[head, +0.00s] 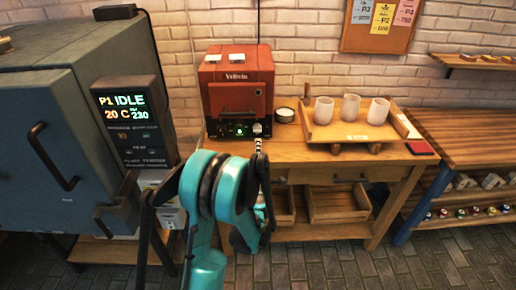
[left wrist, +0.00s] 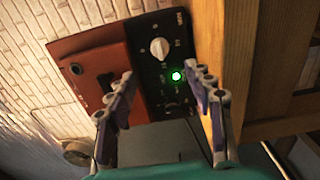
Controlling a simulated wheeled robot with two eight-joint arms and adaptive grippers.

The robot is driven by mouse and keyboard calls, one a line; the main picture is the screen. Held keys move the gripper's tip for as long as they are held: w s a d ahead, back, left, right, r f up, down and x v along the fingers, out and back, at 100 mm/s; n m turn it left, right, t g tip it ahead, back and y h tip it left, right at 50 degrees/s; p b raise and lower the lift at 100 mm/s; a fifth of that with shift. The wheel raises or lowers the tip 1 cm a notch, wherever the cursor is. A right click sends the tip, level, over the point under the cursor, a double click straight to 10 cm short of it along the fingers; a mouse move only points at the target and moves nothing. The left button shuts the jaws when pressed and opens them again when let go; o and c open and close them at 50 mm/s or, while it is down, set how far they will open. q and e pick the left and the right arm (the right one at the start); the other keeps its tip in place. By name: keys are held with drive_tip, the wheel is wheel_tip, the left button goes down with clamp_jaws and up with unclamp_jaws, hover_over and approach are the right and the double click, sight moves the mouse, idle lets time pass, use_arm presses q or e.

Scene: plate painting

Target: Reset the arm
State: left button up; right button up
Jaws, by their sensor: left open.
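My left gripper (left wrist: 162,76) is open in the left wrist view, with one finger on each side and nothing seen between them. It faces the black control panel (left wrist: 155,20) of a small red machine, with a white knob and a lit green light. In the head view my teal left arm (head: 198,200) rises from the bottom centre towards the red machine (head: 236,75) on the wooden table. The gripper is mostly hidden behind the arm there. I cannot tell whether the fingers touch the panel. My right gripper is not in view.
A large grey kiln (head: 60,150) with a lit display (head: 125,108) stands at the left. A wooden tray (head: 330,131) with white cups (head: 350,107) sits right of the red machine. A wooden bench (head: 465,130) stands further right. The floor in front is clear.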

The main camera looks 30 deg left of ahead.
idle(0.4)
use_arm(q)
drive_tip(key=s+d+r+m+t+h, duration=0.1)
drive_tip(key=d+r+m+h, duration=0.4)
drive_tip(key=d+m, duration=0.3)
drive_tip(key=s+d+r+m+t+h, duration=0.1)
drive_tip(key=s+d+r+m+h, duration=0.1)
drive_tip(key=d+r+m+h, duration=0.5)
drive_tip(key=s+d+f+m+g, duration=0.5)
drive_tip(key=s+d, duration=0.4)
drive_tip(key=s+a+f+m+g+y, duration=0.1)
drive_tip(key=s+f+m+g, duration=0.1)
drive_tip(key=s, duration=0.6)
drive_tip(key=s+a+f+m+g+y, duration=0.1)
drive_tip(key=s+a+f+m+g, duration=0.1)
drive_tip(key=s+f, duration=0.3)
drive_tip(key=s+g, duration=0.1)
drive_tip(key=s, duration=0.2)
drive_tip(key=shift+s+f, duration=0.2)
